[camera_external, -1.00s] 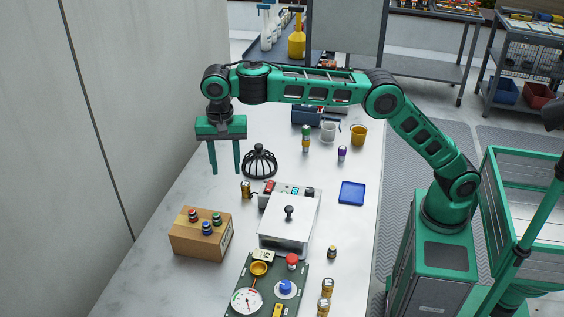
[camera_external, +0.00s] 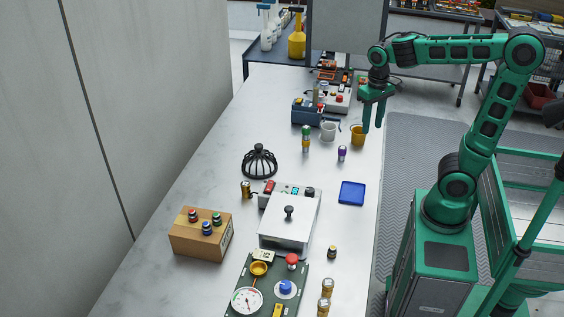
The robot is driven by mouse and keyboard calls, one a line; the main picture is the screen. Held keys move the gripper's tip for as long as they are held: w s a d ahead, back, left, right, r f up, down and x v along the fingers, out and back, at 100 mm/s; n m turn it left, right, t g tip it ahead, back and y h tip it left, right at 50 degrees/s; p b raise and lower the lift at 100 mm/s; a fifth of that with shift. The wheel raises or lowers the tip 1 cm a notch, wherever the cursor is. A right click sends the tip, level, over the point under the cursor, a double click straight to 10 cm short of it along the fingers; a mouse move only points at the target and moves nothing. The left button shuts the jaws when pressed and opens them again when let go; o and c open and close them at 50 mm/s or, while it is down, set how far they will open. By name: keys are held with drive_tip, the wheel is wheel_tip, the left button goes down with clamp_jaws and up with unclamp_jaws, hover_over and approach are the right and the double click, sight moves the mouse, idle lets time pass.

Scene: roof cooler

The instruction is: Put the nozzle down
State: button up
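I cannot make out for certain which thing is the nozzle. Small brass-coloured fittings stand on the bench: one (camera_external: 246,189) left of the silver box, a green-topped one (camera_external: 306,140) farther back, a purple-topped one (camera_external: 342,153), and several near the front right edge. My gripper (camera_external: 372,129) points down at the bench's back right, just right of the yellow cup (camera_external: 357,137). Its two fingers show apart, seen at an angle, with nothing visible between them. Whether they touch the cup is unclear.
A silver lidded box (camera_external: 290,228) stands mid-bench, with a black domed cage (camera_external: 259,163) behind it and a blue tray (camera_external: 352,193) to its right. A cardboard box (camera_external: 202,236) is at left. A gauge panel (camera_external: 262,297) lies in front. A clear mug (camera_external: 328,131) stands beside the yellow cup.

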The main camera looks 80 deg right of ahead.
drive_tip(key=s+f+n, duration=0.1)
drive_tip(key=s+f, duration=0.3)
drive_tip(key=s, duration=0.3)
drive_tip(key=s+f+n, duration=0.1)
drive_tip(key=s+f, duration=0.2)
drive_tip(key=s, duration=0.4)
drive_tip(key=shift+a+f+y, duration=0.15)
drive_tip(key=shift+f+y, duration=0.15)
drive_tip(key=shift+f, duration=0.05)
